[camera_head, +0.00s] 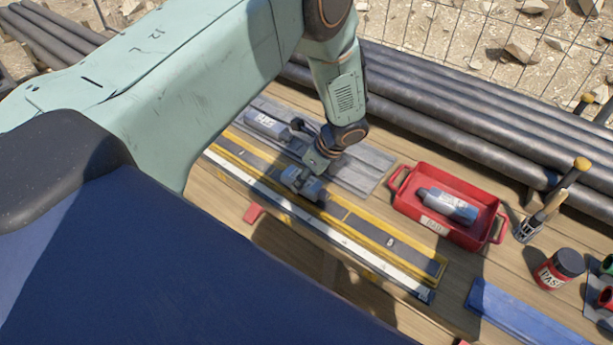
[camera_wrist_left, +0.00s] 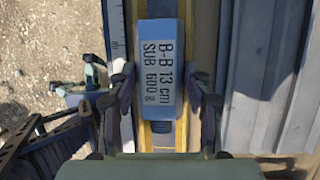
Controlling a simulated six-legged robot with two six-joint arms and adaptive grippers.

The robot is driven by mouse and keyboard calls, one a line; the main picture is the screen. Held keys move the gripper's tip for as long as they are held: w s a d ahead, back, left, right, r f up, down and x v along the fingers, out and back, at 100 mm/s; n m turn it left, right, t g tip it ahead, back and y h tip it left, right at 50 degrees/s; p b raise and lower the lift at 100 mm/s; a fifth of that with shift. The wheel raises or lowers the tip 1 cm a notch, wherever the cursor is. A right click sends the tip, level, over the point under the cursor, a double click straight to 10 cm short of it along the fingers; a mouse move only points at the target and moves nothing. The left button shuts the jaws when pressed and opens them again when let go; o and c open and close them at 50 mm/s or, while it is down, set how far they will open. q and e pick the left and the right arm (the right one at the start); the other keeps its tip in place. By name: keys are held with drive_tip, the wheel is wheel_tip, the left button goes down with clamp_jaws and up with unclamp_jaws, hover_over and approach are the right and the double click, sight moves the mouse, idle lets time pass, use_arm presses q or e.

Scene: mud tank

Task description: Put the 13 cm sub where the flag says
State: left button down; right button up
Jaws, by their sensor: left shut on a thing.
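The sub is a blue-grey block with a pale label reading "B-B 13 cm SUB 600 g" in the left wrist view (camera_wrist_left: 160,62). It also shows in the head view (camera_head: 298,182), over the long yellow-edged rule (camera_head: 345,215). My left gripper (camera_head: 312,178) is shut on it, one finger on each side in the left wrist view (camera_wrist_left: 163,85). I cannot tell whether the sub touches the rule. Another sub (camera_head: 265,124) lies in the grey channelled rack (camera_head: 362,172) behind. A blue-grey sub (camera_head: 446,205) lies in the red tray (camera_head: 415,172). I make out no flag. My right gripper is not in view.
Right of the red tray are a brush (camera_head: 542,216), a red tin with a dark lid (camera_head: 558,270) and a blue flat piece (camera_head: 520,315). Dark pipes (camera_head: 470,105) lie behind the bench. Bare planks (camera_head: 215,205) show at the bench's left.

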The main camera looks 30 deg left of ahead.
use_arm(q)
drive_tip(key=shift+w+d+f, duration=0.1)
drive_tip(key=shift+f, duration=0.05)
drive_tip(key=shift+w+f, duration=0.1)
drive_tip(key=shift+f, duration=0.15)
drive_tip(key=c, duration=1)
unclamp_jaws()
drive_tip(key=shift+c, duration=0.2)
drive_tip(key=o, duration=0.3)
drive_tip(key=shift+r, duration=0.1)
drive_tip(key=shift+o, duration=1.2)
